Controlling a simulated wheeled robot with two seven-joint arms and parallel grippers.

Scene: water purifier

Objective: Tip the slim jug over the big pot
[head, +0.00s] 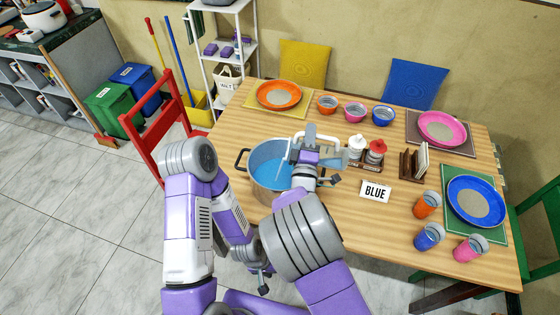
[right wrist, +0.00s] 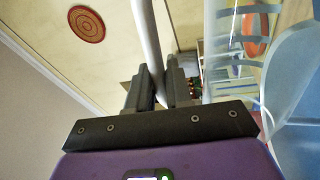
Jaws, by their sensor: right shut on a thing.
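The big pot (head: 256,179) stands near the table's left front edge, blue inside, with dark side handles. My right gripper (head: 312,143) is above the pot's right rim, shut on the pale handle of the slim jug. In the right wrist view the handle (right wrist: 150,40) runs between the fingers (right wrist: 160,88). The clear jug wall (right wrist: 222,65) shows to their right, with blue beyond it. In the head view my gripper hides much of the jug; it seems tilted over the pot, but its mouth is unclear. My left gripper (head: 263,283) is low before the table, its jaws unclear.
Plates, bowls and cups line the back and right. A red chair (head: 160,115) is at left. The table's front middle is clear.

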